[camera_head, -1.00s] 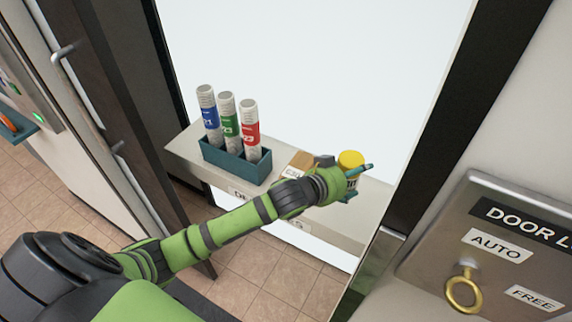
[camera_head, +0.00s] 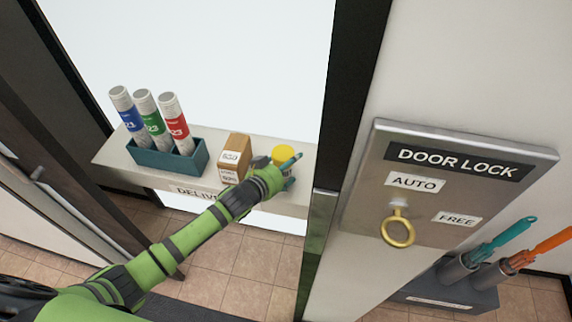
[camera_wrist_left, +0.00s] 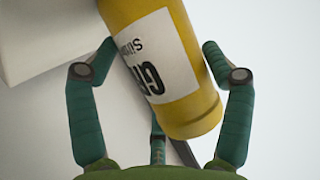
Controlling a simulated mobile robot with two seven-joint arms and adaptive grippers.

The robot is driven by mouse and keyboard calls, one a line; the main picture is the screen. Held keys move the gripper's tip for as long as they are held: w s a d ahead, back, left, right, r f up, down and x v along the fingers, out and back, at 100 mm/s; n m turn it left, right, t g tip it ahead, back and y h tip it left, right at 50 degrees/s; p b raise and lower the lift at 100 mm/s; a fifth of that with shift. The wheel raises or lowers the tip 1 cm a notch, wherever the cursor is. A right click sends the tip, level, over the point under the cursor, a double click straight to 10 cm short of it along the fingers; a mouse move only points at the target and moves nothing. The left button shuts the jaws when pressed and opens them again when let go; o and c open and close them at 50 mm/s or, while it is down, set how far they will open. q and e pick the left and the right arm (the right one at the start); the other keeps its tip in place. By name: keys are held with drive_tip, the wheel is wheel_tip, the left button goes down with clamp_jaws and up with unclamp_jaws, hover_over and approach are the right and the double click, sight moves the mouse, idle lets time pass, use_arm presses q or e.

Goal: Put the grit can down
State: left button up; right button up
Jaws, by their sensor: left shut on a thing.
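The grit can (camera_head: 283,153) is yellow with a white label and is at the right end of the delivery shelf (camera_head: 112,158). In the left wrist view the can (camera_wrist_left: 190,105) lies between the two green fingers of my left gripper (camera_wrist_left: 158,65), its label upside down in that picture. In the head view the left gripper (camera_head: 287,172) is shut on the can and hides most of its lower part. I cannot tell whether the can's base touches the shelf. My right gripper is not in view.
A brown box (camera_head: 236,150) stands just left of the can. A teal rack (camera_head: 165,160) with three tubes stands farther left. A door lock panel (camera_head: 440,185) with a brass ring key (camera_head: 398,228) is at right. A grey holder (camera_head: 440,290) with two handled tools is at lower right.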

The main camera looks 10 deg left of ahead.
use_arm(q)
drive_tip(key=o, duration=1.5)
drive_tip(key=shift+f, duration=0.15)
drive_tip(key=shift+s+r, duration=0.1)
drive_tip(key=shift+r, duration=0.1)
drive_tip(key=v, duration=1.1)
drive_tip(key=shift+s+a+r+b, duration=0.15)
drive_tip(key=shift+s+b, duration=0.15)
drive_tip(key=shift+s, duration=0.05)
